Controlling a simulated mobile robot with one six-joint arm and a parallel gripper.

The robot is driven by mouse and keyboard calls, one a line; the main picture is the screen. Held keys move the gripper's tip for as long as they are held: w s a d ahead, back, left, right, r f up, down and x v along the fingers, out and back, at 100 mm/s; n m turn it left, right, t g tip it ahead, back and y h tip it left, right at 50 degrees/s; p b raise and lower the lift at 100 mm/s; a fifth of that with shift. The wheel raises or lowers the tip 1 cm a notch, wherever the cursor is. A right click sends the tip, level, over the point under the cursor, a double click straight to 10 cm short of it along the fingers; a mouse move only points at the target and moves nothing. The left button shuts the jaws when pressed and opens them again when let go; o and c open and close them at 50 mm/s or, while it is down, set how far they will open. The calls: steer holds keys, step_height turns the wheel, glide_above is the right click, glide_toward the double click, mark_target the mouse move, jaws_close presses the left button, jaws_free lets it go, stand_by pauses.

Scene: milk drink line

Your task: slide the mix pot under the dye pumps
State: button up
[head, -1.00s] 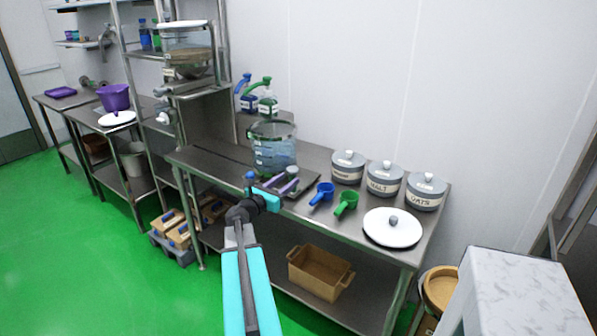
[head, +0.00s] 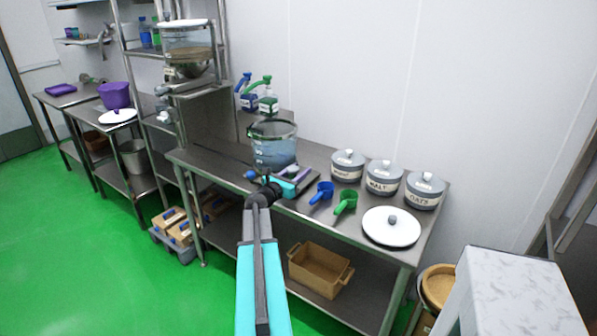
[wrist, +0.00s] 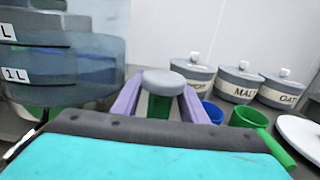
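The mix pot (head: 272,150), a clear vessel with a dark rim, stands on the steel table. Its side with volume marks fills the left of the wrist view (wrist: 70,65). The blue dye pump (head: 248,100) and green dye pump (head: 267,103) stand behind it near the wall. My gripper (head: 297,172) is low in front of the pot, at its right. In the wrist view its purple fingers (wrist: 160,100) stand apart, one on each side of a grey round-topped piece (wrist: 164,80). Whether they touch it I cannot tell.
A blue scoop (head: 321,192) and a green scoop (head: 345,201) lie right of my gripper. Several grey lidded canisters (head: 383,178) stand behind them. A white lid (head: 391,227) lies at the table's right end. The tabletop left of the pot is clear.

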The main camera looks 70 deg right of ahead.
jaws_close()
steer(key=shift+d, duration=0.15)
